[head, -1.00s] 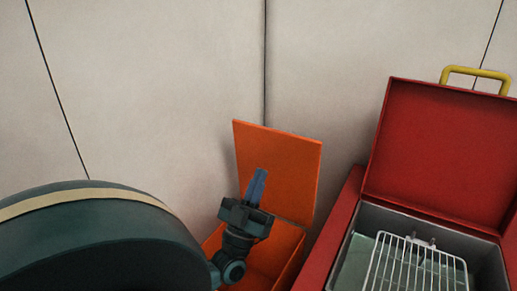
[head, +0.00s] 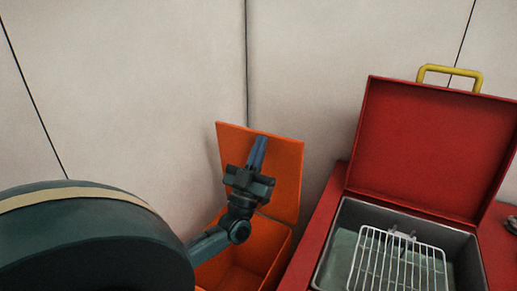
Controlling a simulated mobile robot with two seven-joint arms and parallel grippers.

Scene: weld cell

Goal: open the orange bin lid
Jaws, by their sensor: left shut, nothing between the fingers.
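The orange bin (head: 255,270) stands low in the middle of the head view, its inside showing and looking empty where I can see it. Its orange lid (head: 287,170) stands raised, upright at the back of the bin. My left gripper (head: 260,140) is shut with nothing between its fingers. It is in front of the lid's inner face, fingers pointing up towards the lid's top edge. I cannot tell whether the fingertips touch the lid. My right gripper is not in view.
A red box (head: 418,150) with its lid up and a yellow handle (head: 450,70) stands right of the bin. A white wire rack (head: 400,265) sits in it. Pale wall panels (head: 130,90) rise behind, close to the bin lid.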

